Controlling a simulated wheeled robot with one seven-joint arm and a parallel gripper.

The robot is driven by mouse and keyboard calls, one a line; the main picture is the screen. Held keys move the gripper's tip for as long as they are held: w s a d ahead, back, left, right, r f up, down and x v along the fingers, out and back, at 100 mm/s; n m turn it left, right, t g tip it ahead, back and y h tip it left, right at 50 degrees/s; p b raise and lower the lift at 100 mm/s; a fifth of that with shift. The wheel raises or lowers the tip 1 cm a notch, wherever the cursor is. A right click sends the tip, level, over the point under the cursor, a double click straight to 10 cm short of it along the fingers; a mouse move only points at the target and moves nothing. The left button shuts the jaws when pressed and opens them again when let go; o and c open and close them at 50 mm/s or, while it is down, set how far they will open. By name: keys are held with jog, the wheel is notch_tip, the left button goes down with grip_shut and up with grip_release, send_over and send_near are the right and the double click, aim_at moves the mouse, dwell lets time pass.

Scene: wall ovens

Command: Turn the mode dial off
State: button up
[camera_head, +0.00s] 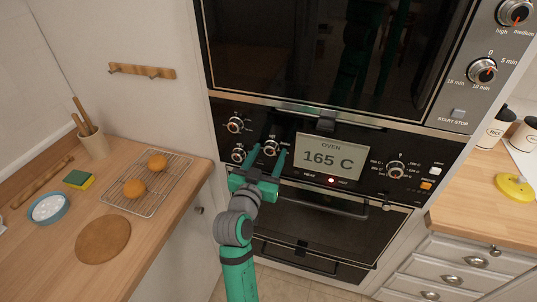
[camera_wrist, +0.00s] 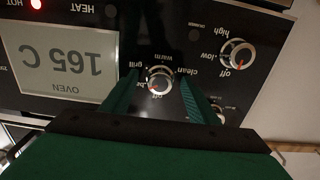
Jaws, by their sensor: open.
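The mode dial, a round metal knob (camera_wrist: 158,80), shows upside down in the wrist view, with labels including grill, warm, clean and off around it. Its red mark is on the lower side in that view, near the off and partly hidden "b" labels; the exact setting is too small to tell. In the head view the dial (camera_head: 270,147) sits left of the oven display. My green gripper (camera_head: 267,155) is open, one finger on each side of the dial. I cannot tell whether either finger touches it. The gripper also shows in the wrist view (camera_wrist: 159,86).
The display (camera_head: 332,156) reads 165 C, with a red light (camera_head: 331,180) lit below it. Another dial (camera_head: 235,125), marked low and high, is up and left; a further dial (camera_head: 238,155) is close left. A counter with a cooling rack (camera_head: 150,205) stands at left.

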jog(key=shift+w, duration=0.1)
jog(key=c, duration=1)
jog(key=n, duration=0.5)
jog(key=shift+n, duration=0.4)
jog(key=shift+d+n, duration=0.2)
jog(key=shift+n, duration=0.2)
jog(key=n, duration=0.5)
jog(key=shift+a+r, duration=0.1)
jog(key=shift+n, duration=0.3)
